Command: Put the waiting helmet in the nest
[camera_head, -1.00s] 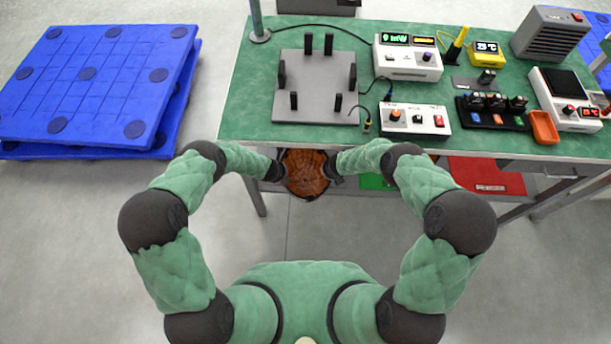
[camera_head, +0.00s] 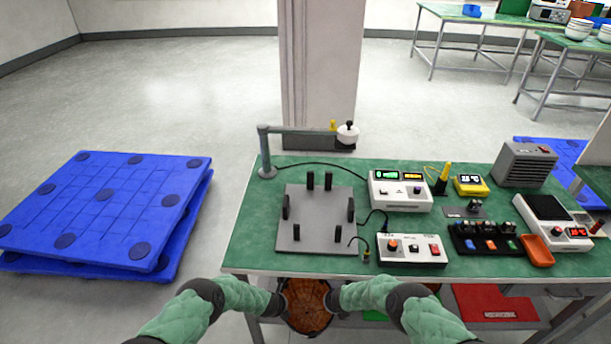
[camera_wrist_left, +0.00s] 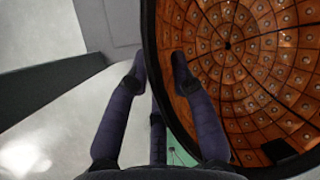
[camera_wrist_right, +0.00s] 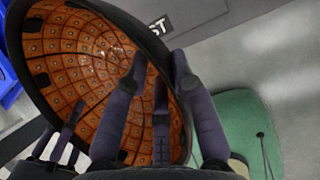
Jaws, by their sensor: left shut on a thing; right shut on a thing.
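The helmet (camera_head: 306,306) is a dark-rimmed bowl with an orange-brown tiled inside, open side facing up toward the head camera. It is held in front of the green bench's near edge, partly cut by the arms. My left gripper (camera_head: 278,303) is shut on its left rim; in the left wrist view (camera_wrist_left: 158,72) the fingers straddle the rim. My right gripper (camera_head: 334,301) is shut on the right rim, and the right wrist view shows the tiled inside (camera_wrist_right: 85,75) beside its fingers. The nest (camera_head: 299,244), a grey plate with several upright black posts, lies empty on the bench's left part.
A lamp-like arm on a post (camera_head: 266,150) stands behind the nest. A white meter box (camera_head: 400,190) and a white switch box (camera_head: 411,249) stand right of the nest, with cables near its right edge. Blue pallets (camera_head: 105,205) lie on the floor at left.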

